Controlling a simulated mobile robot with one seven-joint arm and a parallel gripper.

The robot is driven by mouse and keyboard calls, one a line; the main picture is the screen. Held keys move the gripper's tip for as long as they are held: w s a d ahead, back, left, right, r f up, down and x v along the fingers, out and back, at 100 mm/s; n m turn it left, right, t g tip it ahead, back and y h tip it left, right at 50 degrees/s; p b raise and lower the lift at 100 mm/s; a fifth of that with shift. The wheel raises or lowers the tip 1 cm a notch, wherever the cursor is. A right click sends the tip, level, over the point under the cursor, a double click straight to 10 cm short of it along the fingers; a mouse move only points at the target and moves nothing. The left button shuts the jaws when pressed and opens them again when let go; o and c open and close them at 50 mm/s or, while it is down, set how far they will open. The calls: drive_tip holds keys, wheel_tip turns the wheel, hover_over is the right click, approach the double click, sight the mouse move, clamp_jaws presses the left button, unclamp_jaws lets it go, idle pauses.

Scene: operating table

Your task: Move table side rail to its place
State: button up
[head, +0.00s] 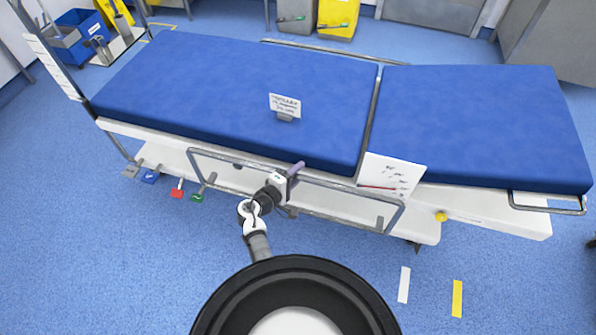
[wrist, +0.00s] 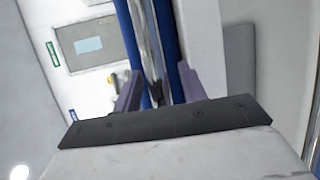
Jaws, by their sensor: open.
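The operating table has a blue two-part mattress (head: 240,90) on a white frame (head: 480,208). The near metal side rail (head: 396,219) is a long looped bar along the table's front side, its top bar below the mattress top. My gripper (head: 297,172) is at the rail's upper bar near its middle, with purple fingers. In the wrist view, my gripper (wrist: 160,88) is open, and metal bars (wrist: 152,45) and a blue mattress edge (wrist: 136,35) appear between or beyond the fingers. I cannot tell whether the fingers touch the rail.
A far rail (head: 330,50) runs along the table's back side, and a short rail (head: 548,206) is at the right end. A small sign (head: 285,104) stands on the mattress. Coloured pedals (head: 177,188) are low at left. White (head: 404,284) and yellow (head: 457,298) strips mark open floor.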

drive_tip(key=shift+w+d, duration=0.25)
drive_tip(key=shift+w, duration=0.1)
drive_tip(key=shift+c, duration=0.2)
clamp_jaws()
